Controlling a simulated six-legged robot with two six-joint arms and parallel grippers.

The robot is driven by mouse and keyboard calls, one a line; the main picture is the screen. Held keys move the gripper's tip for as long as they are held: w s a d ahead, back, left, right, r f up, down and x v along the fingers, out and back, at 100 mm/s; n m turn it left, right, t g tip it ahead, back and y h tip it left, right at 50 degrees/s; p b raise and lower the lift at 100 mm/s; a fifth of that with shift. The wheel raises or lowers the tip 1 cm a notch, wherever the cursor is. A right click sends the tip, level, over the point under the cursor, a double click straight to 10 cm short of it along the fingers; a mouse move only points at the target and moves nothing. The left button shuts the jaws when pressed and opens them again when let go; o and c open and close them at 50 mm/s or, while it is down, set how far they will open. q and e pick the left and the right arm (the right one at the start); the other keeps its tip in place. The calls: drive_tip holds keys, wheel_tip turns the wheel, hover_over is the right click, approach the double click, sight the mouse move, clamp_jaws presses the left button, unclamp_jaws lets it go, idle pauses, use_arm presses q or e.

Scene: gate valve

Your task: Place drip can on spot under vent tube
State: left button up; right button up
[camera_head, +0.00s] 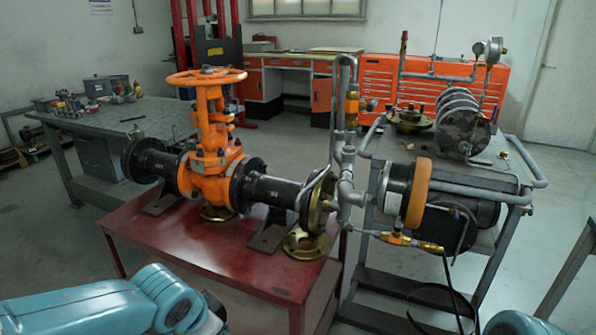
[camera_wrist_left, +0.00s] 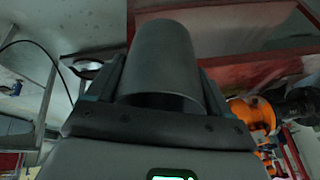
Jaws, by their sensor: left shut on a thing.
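The drip can, a plain dark grey tapered cylinder (camera_wrist_left: 165,55), fills the middle of the left wrist view. My left gripper (camera_wrist_left: 165,85) is shut on it, with a finger along each side. In the head view my left arm enters at the bottom left, and its gripper and the can are not clearly visible there. Grey vertical piping (camera_head: 343,150) stands by the right flange (camera_head: 318,205) of the orange gate valve (camera_head: 212,150). I cannot tell which pipe is the vent tube. The spot under it cannot be picked out. My right gripper is not in view.
The valve stands on a red table (camera_head: 180,240) with brass flanges (camera_head: 305,246) on top. A grey cart (camera_head: 400,290) with a motor and a hose is close on its right. The table's front left part is clear. A workbench (camera_head: 150,115) with clutter stands behind.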

use_arm(q)
drive_tip(key=a+n+y, duration=0.1)
drive_tip(key=n, duration=0.1)
drive_tip(key=a+n+y, duration=0.1)
drive_tip(key=n, duration=0.2)
drive_tip(key=shift+a+r, duration=0.1)
drive_tip(key=shift+a, duration=0.1)
drive_tip(key=n, duration=0.1)
drive_tip(key=n+y, duration=0.1)
drive_tip(key=n, duration=0.1)
drive_tip(key=shift+a+g, duration=0.25)
drive_tip(key=shift+g, duration=0.15)
wheel_tip(320, 180, up, 11)
drive_tip(key=s+p, duration=0.1)
drive_tip(key=p, duration=1.4)
drive_tip(key=shift+s+r, duration=0.15)
drive_tip(key=shift+s, duration=0.25)
